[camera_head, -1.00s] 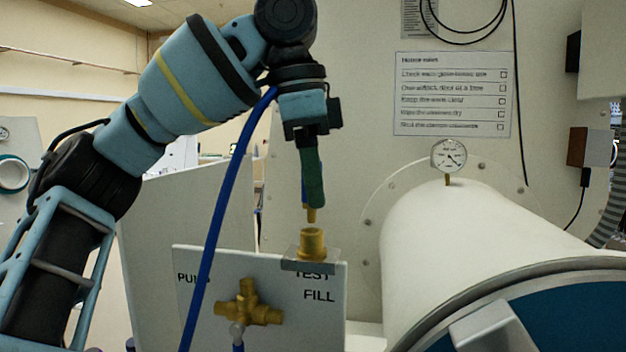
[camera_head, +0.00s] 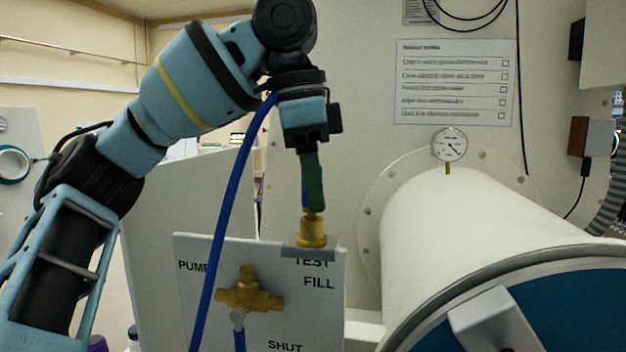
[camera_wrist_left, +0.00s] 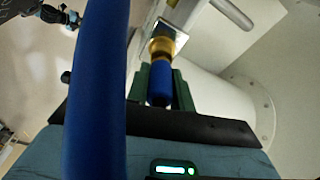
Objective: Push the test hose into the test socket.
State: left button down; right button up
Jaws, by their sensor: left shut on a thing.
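The brass test socket (camera_head: 312,233) stands on a small grey bracket at the top of the white panel, above the word TEST. My left gripper (camera_head: 313,200) points down over it, with green fingers shut on the blue end of the test hose (camera_head: 232,190). The brass tip of the hose meets the top of the socket; how deep it sits I cannot tell. In the left wrist view the blue hose end (camera_wrist_left: 160,82) lies between the green fingers, in line with the brass socket (camera_wrist_left: 162,42). The hose loops up past the wrist and down in front of the panel. My right gripper is out of view.
A brass valve (camera_head: 248,294) sits on the white panel (camera_head: 205,256) below and left of the socket. A large white cylinder (camera_head: 440,235) with a pressure gauge (camera_head: 449,145) stands to the right. The space directly around the socket's top is free.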

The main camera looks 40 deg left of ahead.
pick_arm(q)
jog(key=shift+d+f, duration=0.1)
jog(key=shift+f, duration=0.3)
jog(key=c, duration=1.1)
grip_release()
jog(key=shift+c, duration=0.2)
jog(key=shift+a+r, duration=0.2)
jog(key=shift+r, duration=1.4)
jog(key=shift+d, duration=0.15)
